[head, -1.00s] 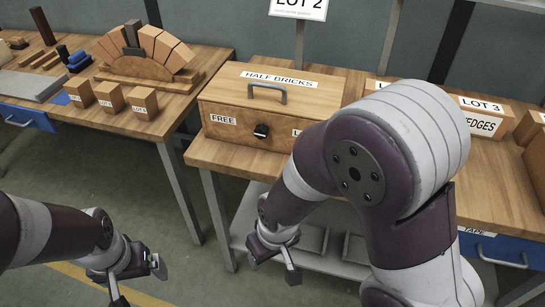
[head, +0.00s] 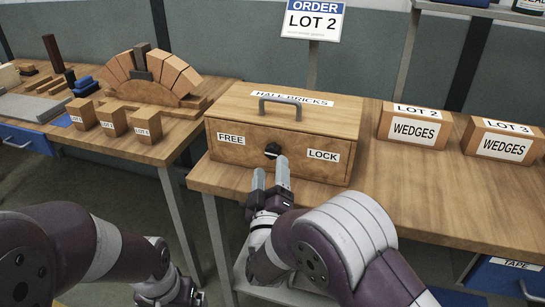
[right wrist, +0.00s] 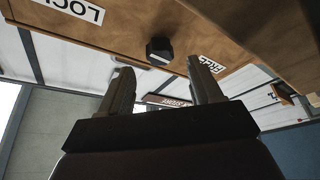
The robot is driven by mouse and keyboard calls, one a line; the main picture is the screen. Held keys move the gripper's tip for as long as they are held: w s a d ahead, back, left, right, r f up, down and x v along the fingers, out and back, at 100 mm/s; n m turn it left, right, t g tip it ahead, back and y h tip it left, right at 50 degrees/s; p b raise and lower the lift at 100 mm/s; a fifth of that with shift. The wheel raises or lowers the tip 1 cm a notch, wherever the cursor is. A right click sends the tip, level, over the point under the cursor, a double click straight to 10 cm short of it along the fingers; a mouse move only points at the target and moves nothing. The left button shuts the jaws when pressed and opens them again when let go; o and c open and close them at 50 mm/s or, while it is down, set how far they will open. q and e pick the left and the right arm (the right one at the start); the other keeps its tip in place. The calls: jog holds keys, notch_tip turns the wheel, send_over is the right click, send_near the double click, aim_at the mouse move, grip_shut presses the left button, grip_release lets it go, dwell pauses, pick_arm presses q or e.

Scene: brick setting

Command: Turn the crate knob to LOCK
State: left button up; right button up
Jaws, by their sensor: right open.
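The wooden crate (head: 283,125) with a grey top handle and a "HALF BRICKS" label stands on the right bench. Its front has a small black knob (head: 272,150) between the labels FREE (head: 231,138) and LOCK (head: 322,155). My right gripper (head: 270,170) is open, its fingers pointing at the crate front just below the knob. In the right wrist view the knob (right wrist: 159,49) sits ahead of and between the two spread fingers (right wrist: 163,85), apart from them. The knob's pointer direction is too small to tell. My left gripper (head: 175,295) is low at the left, its fingers partly cut off.
The left bench holds a brick arch (head: 150,85) and small lot blocks. A gap separates the benches.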

aim_at(271, 154)
jog(key=x, duration=0.5)
jog(key=shift+a, duration=0.1)
jog(key=shift+c, duration=0.3)
jog(key=c, duration=1)
jog(key=shift+f, duration=0.1)
